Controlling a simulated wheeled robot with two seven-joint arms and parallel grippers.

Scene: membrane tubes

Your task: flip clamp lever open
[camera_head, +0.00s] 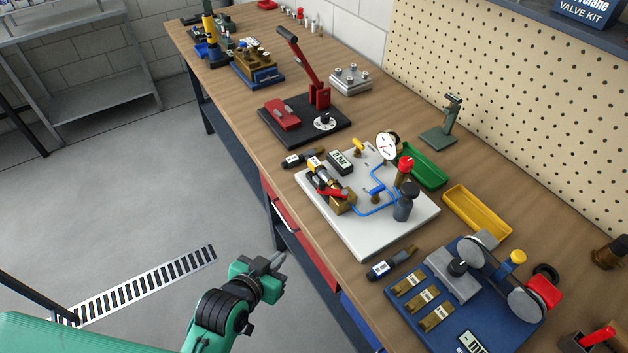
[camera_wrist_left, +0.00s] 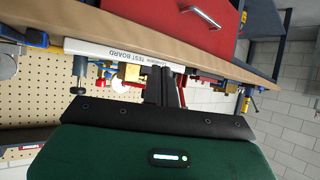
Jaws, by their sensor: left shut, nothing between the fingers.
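A red lever (camera_head: 304,64) with a black grip stands raised and tilted to the left on a black base plate (camera_head: 290,136), beside a red block (camera_head: 282,115). A white test board (camera_head: 366,243) carries brass fittings, a gauge, blue tubing and a small red handle (camera_head: 331,191). I cannot tell for sure which of these is the clamp lever. My left gripper (camera_head: 277,262) is shut and empty, in front of the bench's front edge and apart from everything on it. In the left wrist view its dark fingers (camera_wrist_left: 163,85) overlap the test board's edge (camera_wrist_left: 110,52). My right gripper is out of view.
A blue fixture plate (camera_head: 440,330) with brass blocks lies at the bench's near end. Yellow (camera_head: 477,212) and green (camera_head: 425,168) trays sit behind the board. Dark cylindrical tools lie beside the board. The floor left of the bench is open.

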